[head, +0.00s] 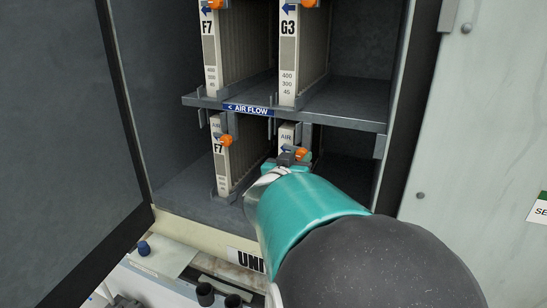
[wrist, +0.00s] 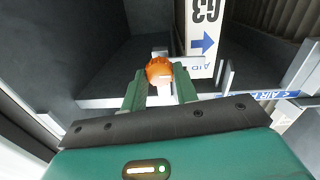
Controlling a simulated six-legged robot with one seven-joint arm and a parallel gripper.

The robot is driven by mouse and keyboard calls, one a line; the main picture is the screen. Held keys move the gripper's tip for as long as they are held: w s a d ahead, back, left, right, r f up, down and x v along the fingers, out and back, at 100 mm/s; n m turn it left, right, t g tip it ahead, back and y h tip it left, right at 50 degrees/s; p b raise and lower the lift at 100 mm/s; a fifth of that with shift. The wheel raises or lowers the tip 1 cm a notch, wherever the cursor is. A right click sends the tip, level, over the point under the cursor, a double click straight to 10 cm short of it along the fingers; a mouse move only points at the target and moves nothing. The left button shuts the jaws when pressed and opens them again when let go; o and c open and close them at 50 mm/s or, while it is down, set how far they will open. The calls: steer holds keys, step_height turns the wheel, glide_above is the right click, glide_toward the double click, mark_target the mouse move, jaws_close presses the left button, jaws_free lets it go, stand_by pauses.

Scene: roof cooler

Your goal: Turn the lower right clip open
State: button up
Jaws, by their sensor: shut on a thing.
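The lower right clip is an orange knob (head: 301,153) at the front of the lower right filter (head: 287,133). It also shows in the wrist view (wrist: 159,69), between the tips of two green fingers. My gripper (head: 290,158) is shut on this clip. In the wrist view my gripper (wrist: 160,88) has one finger on each side of the knob. The filter's white label with a blue arrow shows upside down beside it. My arm hides the lower part of this filter in the head view. I cannot tell how far the clip is turned.
The lower left filter (head: 221,165) with its orange clip (head: 225,140) stands close on the left. A grey shelf edge (head: 340,118) with an air flow label runs just above. Two more filters stand on it. The open dark door (head: 60,130) is at left.

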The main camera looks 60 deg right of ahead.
steer(key=m, duration=1.2)
steer(key=shift+s+r+m, duration=0.1)
steer(key=shift+m, duration=0.3)
steer(key=shift+m+t, duration=0.3)
steer(key=shift+m, duration=1.9)
steer(key=o, duration=1)
steer(key=shift+d, duration=0.1)
steer(key=shift+c, duration=0.2)
steer(key=shift+a, duration=0.2)
